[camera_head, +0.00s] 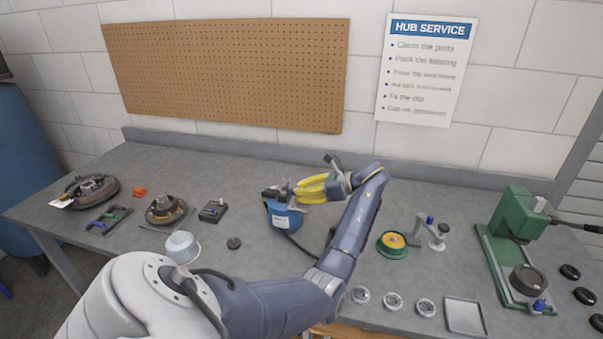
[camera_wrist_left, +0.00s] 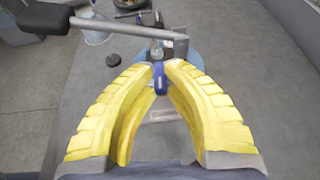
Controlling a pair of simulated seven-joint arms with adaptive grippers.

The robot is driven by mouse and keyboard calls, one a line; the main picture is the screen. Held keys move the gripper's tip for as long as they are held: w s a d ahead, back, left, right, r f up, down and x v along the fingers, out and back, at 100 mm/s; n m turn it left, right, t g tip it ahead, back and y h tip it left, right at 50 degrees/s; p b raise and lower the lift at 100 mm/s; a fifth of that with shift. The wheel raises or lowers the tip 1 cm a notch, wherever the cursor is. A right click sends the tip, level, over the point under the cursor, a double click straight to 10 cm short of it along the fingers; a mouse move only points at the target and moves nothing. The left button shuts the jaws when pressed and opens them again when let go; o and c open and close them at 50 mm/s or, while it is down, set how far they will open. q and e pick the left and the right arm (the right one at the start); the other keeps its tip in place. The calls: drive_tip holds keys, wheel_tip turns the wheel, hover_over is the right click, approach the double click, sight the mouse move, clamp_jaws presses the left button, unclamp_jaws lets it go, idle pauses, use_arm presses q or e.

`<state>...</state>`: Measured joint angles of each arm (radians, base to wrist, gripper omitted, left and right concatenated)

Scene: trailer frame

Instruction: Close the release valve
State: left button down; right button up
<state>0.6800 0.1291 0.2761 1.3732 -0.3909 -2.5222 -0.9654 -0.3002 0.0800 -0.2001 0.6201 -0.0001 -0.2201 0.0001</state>
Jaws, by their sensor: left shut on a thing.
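A squat blue container (camera_head: 284,217) with a white label stands mid-table, with dark fittings on top. My left gripper (camera_head: 298,191) reaches it from the right with its yellow fingers at its top. In the left wrist view, the yellow fingertips (camera_wrist_left: 160,73) come together around a small blue handle (camera_wrist_left: 159,82), which looks like the release valve. They are shut on it. A grey bar (camera_wrist_left: 115,27) with a black grip (camera_wrist_left: 47,20) crosses just beyond the fingertips. The fingers hide part of the container's top. I cannot tell the valve's turn position. My right gripper is not in view.
A white cup (camera_head: 182,247) and a dark puck (camera_head: 234,243) lie left of the container. A green-and-yellow disc (camera_head: 394,243) and a small grey stand (camera_head: 438,238) are to the right. A green press (camera_head: 515,225) stands far right. Several small round parts lie near the front.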

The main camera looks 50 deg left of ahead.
use_arm(q)
drive_tip(key=shift+w+a+r+n+g+h, duration=0.1)
drive_tip(key=shift+n+g+h, duration=0.8)
drive_tip(key=shift+n, duration=0.2)
drive_tip(key=shift+w+a+r+n+g+h, duration=0.1)
drive_tip(key=shift+n+g+h, duration=0.8)
drive_tip(key=shift+n, duration=0.2)
drive_tip(key=shift+a+n, duration=0.1)
drive_tip(key=shift+n, duration=0.2)
drive_tip(key=c, duration=1.4)
unclamp_jaws()
drive_tip(key=shift+f+h, duration=0.15)
drive_tip(key=shift+h, duration=0.15)
drive_tip(key=shift+o, duration=0.2)
drive_tip(key=v, duration=0.7)
drive_tip(key=shift+w, duration=0.25)
